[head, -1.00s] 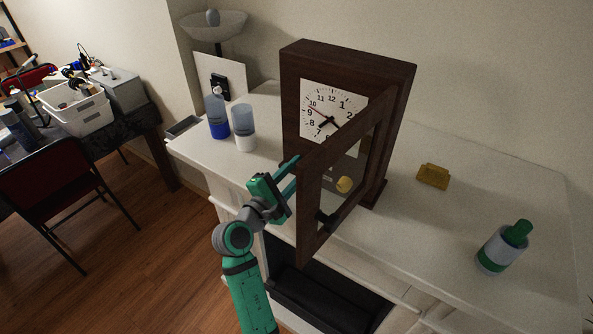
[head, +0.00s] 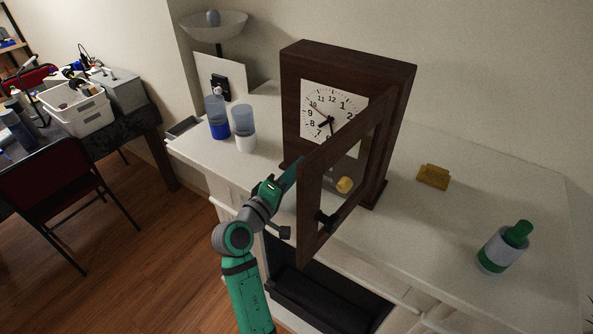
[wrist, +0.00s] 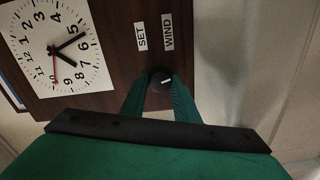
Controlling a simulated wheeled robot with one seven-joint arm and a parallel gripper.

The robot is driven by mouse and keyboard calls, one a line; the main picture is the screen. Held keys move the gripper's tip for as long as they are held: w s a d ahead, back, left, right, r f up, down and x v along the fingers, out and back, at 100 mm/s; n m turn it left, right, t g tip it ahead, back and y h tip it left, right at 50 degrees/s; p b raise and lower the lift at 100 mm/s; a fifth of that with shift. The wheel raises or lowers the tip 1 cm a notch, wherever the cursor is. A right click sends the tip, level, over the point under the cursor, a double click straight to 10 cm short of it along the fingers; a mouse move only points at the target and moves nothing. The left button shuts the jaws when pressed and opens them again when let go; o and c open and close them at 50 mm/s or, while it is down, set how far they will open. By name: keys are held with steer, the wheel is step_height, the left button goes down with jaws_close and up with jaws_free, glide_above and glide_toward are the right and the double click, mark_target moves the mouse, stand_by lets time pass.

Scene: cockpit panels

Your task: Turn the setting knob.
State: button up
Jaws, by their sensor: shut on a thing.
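The setting knob (wrist: 164,82) is a small dark round knob with a white pointer line, on the dark wooden clock (head: 345,62). In the wrist view it sits between the two green fingers of my gripper (wrist: 158,92), which are shut on it. The pointer line slants toward the right of the picture. Labels SET (wrist: 141,37) and WIND (wrist: 167,31) are on the wood above the knob. In the head view my gripper (head: 292,170) reaches the clock's lower left front, and the open glass door hides the knob.
The clock's framed door (head: 311,205) stands open just right of my gripper. A yellow block (head: 433,177) and a green-capped bottle (head: 502,250) are on the white mantel to the right.

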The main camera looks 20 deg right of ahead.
steer(key=shift+f+m, duration=0.1)
steer(key=shift+m, duration=0.3)
steer(key=o, duration=1.1)
steer(key=shift+c, duration=0.2)
steer(key=v, duration=1)
steer(key=shift+s+a, duration=0.25)
steer(key=shift+s, duration=0.05)
